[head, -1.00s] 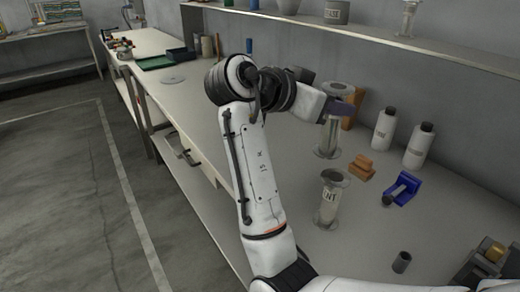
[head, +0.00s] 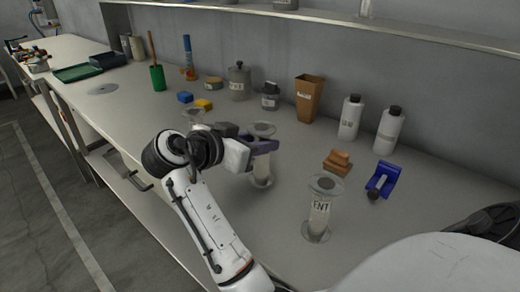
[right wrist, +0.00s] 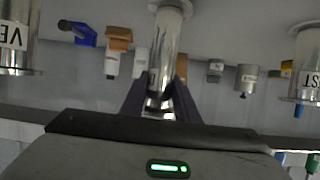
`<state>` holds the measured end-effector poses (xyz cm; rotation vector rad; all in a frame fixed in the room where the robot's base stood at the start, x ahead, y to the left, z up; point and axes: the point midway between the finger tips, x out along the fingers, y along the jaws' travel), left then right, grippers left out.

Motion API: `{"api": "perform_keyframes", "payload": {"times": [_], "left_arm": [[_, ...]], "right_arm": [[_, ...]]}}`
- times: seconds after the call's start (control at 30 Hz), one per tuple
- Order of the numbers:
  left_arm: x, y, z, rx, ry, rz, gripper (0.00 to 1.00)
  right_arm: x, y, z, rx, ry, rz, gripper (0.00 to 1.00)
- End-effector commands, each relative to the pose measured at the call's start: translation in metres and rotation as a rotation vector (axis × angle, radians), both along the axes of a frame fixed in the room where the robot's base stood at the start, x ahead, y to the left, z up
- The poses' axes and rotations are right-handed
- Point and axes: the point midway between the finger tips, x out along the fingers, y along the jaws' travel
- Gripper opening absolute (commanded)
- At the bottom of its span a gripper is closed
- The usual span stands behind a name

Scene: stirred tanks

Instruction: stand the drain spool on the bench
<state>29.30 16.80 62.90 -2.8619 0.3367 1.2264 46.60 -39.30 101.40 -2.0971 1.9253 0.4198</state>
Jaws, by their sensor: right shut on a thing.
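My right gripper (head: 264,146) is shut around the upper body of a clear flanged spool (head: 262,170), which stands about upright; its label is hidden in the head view. Its lower flange is at or close to the bench (head: 215,235); I cannot tell whether it touches. The right wrist view also shows the spool (right wrist: 167,45) between the gripper's fingers (right wrist: 160,100), with a label too small to read. A spool marked VENT (head: 320,212) stands to the right. Another spool (head: 193,116) is mostly hidden behind my right arm. My left gripper is out of view.
Behind stand a brown bin (head: 308,98), two white bottles (head: 350,118) and a grey canister (head: 238,82).

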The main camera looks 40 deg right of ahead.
Motion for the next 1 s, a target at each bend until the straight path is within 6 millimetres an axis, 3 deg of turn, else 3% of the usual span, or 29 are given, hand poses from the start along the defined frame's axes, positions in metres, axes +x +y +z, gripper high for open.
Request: {"api": "perform_keyframes", "payload": {"times": [0.13,0.5,0.53,0.63,1.0], "left_arm": [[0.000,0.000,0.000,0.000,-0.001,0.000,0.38],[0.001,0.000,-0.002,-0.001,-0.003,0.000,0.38],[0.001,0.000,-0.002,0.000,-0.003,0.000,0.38],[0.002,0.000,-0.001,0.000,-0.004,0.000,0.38],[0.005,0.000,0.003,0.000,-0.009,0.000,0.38]], "right_arm": [[0.000,0.000,-0.017,-0.004,0.001,0.000,0.01],[0.000,0.000,-0.023,-0.003,-0.001,0.001,0.01],[0.000,0.000,-0.023,-0.001,0.001,0.000,0.30],[0.000,0.000,-0.022,-0.001,0.001,0.000,0.47],[0.000,0.002,-0.018,-0.001,0.000,0.001,0.47]]}}
